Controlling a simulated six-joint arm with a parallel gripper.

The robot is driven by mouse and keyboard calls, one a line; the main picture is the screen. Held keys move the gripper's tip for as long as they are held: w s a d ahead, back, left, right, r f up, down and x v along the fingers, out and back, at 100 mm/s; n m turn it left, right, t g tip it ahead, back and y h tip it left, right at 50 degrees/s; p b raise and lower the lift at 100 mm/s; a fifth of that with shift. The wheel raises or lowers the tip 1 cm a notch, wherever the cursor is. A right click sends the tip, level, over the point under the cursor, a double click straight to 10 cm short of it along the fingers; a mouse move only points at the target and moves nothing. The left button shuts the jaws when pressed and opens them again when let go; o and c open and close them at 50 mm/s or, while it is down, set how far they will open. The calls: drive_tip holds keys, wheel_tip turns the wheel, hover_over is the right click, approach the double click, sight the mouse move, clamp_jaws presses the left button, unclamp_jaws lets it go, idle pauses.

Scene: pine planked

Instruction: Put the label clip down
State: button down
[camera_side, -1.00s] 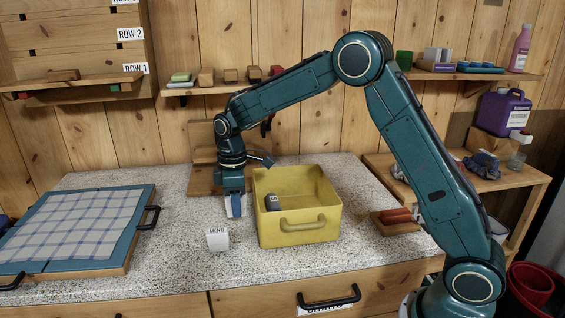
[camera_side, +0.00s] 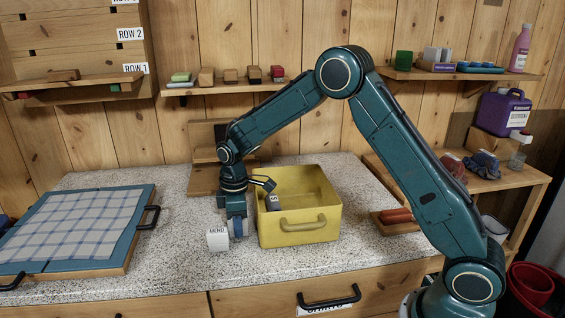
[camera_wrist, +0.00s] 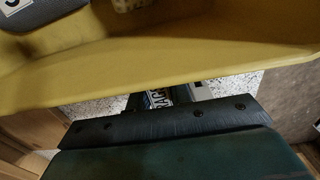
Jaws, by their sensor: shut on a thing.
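My gripper (camera_side: 237,230) is low over the speckled counter, left of the yellow bin (camera_side: 300,228), and is shut on the label clip. In the wrist view the label clip (camera_wrist: 158,97) shows as a small pale piece with dark letters, partly hidden by the dark gripper body. In the side view the clip is mostly hidden by the fingers, and I cannot tell whether it touches the counter.
A white block marked MEND (camera_side: 217,240) stands just left of my gripper. The yellow bin, close on the right, holds a dark grey labelled item (camera_side: 274,202). A blue-framed checked panel (camera_side: 80,225) lies at the left. Speckled counter (camera_side: 180,262) is clear in front.

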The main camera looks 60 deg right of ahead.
drive_tip(key=shift+f, duration=0.15)
drive_tip(key=c, duration=1.3)
unclamp_jaws()
drive_tip(key=shift+o, duration=0.2)
wheel_tip(320, 180, up, 12)
drive_tip(key=shift+r, duration=0.15)
drive_tip(key=shift+r, duration=0.1)
